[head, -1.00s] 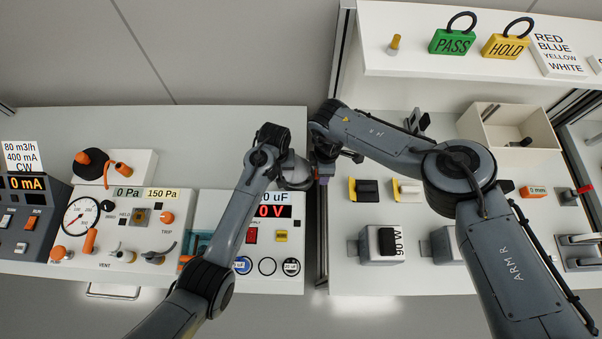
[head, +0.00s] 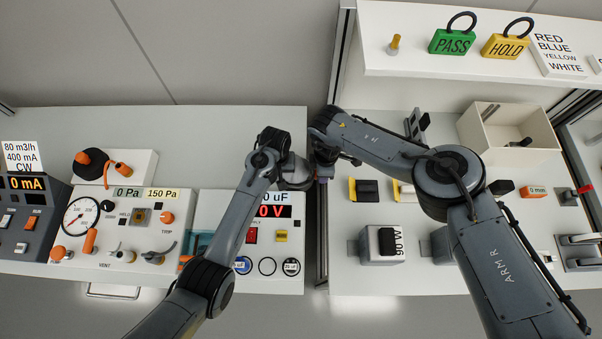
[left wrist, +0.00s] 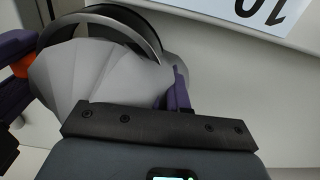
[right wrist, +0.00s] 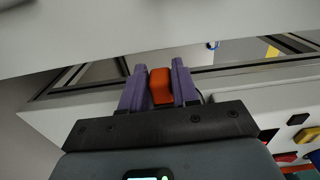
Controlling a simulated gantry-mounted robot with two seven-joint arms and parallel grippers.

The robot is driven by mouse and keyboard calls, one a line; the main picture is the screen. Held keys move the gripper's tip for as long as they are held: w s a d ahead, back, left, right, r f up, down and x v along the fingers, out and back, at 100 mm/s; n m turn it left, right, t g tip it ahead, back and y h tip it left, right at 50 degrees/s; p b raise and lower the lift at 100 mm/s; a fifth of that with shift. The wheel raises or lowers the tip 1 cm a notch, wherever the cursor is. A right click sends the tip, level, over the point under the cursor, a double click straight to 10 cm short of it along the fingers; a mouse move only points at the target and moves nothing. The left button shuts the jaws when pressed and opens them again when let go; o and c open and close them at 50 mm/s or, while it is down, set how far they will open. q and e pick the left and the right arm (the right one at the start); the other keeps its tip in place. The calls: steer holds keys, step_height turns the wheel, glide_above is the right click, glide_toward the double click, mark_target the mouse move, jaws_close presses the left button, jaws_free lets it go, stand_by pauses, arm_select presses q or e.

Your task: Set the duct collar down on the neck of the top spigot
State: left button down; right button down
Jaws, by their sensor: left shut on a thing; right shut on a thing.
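A pale grey, fluted, flared piece, likely the duct collar (left wrist: 95,75), fills much of the left wrist view, with a dark round rim above it. In the head view it shows as a small grey shape (head: 294,172) between the two grippers. Whether that block belongs to the collar is unclear. I cannot make out the top spigot or its neck.
A white panel with a gauge (head: 81,215) and a meter panel (head: 250,205) stand at left and below my left arm. An upright post (head: 322,235) divides the cabinets. At right are a shelf (head: 400,60) with tags and an open bin (head: 510,125).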

arm_select(q)
steer(key=shift+r, duration=0.15)
arm_select(e)
steer(key=shift+r, duration=0.15)
